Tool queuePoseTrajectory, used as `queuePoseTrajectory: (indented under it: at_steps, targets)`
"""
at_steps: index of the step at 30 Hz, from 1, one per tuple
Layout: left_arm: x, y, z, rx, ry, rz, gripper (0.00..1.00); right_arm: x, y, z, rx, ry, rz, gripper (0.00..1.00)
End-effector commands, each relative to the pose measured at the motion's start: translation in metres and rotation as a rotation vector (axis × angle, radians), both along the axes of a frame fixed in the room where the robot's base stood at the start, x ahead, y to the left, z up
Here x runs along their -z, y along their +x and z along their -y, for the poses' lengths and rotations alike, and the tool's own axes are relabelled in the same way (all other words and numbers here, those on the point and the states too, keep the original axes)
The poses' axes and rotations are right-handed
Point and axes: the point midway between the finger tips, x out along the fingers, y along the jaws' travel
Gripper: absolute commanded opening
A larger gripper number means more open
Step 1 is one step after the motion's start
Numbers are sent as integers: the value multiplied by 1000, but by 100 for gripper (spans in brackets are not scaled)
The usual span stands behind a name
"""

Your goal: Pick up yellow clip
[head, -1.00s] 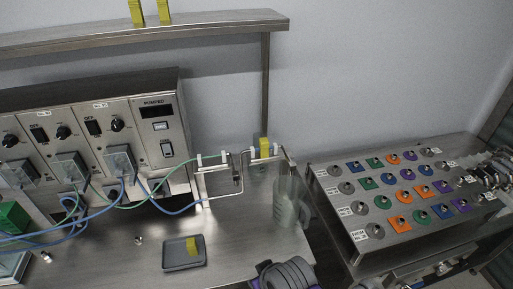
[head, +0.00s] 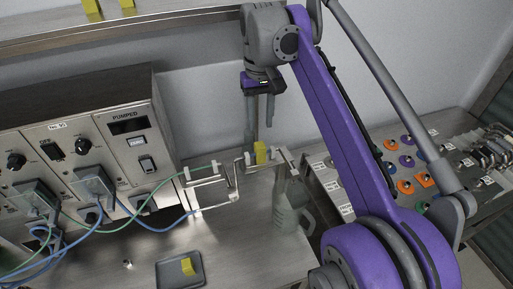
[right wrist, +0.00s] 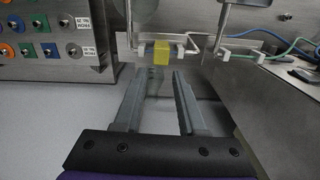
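My right gripper (head: 260,124) hangs fingers-down behind and above this clip in the head view. In the right wrist view its two fingers (right wrist: 159,76) are apart with nothing gripped between them. Another yellow clip (head: 187,266) lies in a grey tray (head: 180,282). Two more yellow pieces (head: 91,6) stand on the upper shelf. My left gripper is out of view.
A control box (head: 130,150) with cables and hoses stands at left. A translucent jug (head: 290,212) stands just right of the tubing. A panel of coloured buttons (head: 405,187) is at right, partly hidden by my right arm. The shelf (head: 170,30) runs above.

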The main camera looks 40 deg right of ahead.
Motion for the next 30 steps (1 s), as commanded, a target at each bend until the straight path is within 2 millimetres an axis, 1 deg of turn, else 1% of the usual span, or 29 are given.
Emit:
queuePoseTrajectory:
  at_steps: [1,3,10,15,18,21,27,29,30]
  targets:
    - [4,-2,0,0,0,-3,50,11,-1,0,-1,0,-1,40]
    - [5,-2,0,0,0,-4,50,21,0,0,-1,0,-1,40]
    - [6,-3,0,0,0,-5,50,38,0,-1,-2,0,1,40]
    - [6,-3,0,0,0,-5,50,64,-2,-3,-3,-1,2,40]
    - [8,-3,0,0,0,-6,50,76,-2,-3,-2,-1,2,40]
    - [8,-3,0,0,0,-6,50,81,-2,-3,-2,-1,2,40]
    - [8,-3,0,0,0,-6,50,82,-2,-3,-2,-1,2,40]
    - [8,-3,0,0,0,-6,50,82,-2,-3,-2,-1,2,31]
    - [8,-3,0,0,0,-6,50,81,-2,-3,-2,-1,2,24]
